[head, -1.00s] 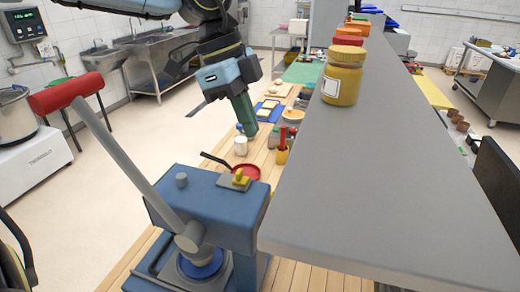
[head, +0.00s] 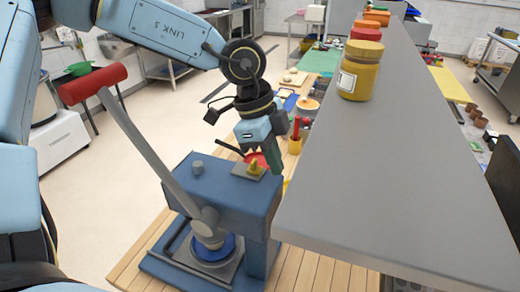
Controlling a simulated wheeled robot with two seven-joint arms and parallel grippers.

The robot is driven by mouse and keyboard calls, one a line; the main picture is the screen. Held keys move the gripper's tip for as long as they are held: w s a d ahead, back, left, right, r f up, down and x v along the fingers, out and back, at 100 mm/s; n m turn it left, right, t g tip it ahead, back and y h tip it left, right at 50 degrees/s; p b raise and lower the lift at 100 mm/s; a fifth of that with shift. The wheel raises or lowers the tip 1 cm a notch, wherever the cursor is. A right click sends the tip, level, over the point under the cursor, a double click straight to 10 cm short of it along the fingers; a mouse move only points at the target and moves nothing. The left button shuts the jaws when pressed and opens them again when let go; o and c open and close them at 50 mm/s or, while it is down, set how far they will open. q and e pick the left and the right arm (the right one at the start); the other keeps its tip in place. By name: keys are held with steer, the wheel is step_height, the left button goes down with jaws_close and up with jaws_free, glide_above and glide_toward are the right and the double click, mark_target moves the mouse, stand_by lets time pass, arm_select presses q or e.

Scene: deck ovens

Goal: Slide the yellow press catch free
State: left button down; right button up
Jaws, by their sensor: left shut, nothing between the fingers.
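The yellow press catch (head: 254,167) sits on a small tan plate on top of the blue press (head: 225,194). The press has a long grey lever with a red grip (head: 92,85), leaning up to the left, and a round blue disc (head: 212,248) at its lower front. My left gripper (head: 270,160) comes down from above just behind and to the right of the catch. It is shut and empty, with a green finger showing. Whether it touches the catch cannot be told. My right gripper is not in view.
A grey shelf (head: 370,190) runs along the right, close to the gripper, with a yellow-lidded jar (head: 361,72) on it. A yellow cup (head: 295,146) with red-handled tools stands behind.

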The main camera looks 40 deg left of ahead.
mark_target(251, 168)
arm_select(q)
steer(key=a, duration=0.1)
steer(key=a+p, duration=0.1)
steer(key=a, duration=0.1)
steer(key=shift+s+r, duration=0.2)
steer(key=shift+s, duration=0.2)
steer(key=shift+a+f, duration=0.1)
steer(key=shift+a, duration=0.45)
steer(key=shift+s+a+b, duration=0.2)
steer(key=shift+a+b, duration=0.2)
steer(key=shift+a, duration=0.1)
steer(key=shift+s+a+b, duration=0.15)
steer(key=shift+a+b, duration=0.2)
steer(key=shift+a, duration=0.15)
